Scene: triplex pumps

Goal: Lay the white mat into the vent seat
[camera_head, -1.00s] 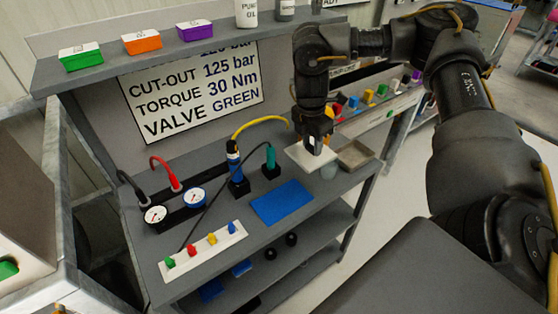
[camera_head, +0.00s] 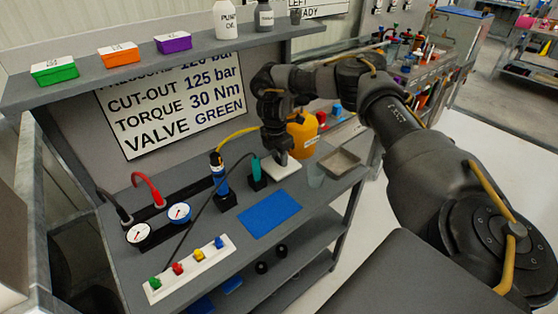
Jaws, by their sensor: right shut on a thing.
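The white mat (camera_head: 282,169) is a thin pale slab over the back right of the grey bench, beside a teal plug. My right gripper (camera_head: 281,159) points down and is shut on the mat, covering part of it. I cannot tell whether the mat touches the surface below. I cannot make out the vent seat; the arm and mat may hide it. My left gripper is not in view.
A yellow rounded vessel (camera_head: 304,135) stands just behind the gripper. A grey tray (camera_head: 339,161) and a small cup (camera_head: 316,176) are to the right. A blue mat (camera_head: 269,213) lies in front. A blue plug (camera_head: 221,184) and gauges (camera_head: 179,212) are left.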

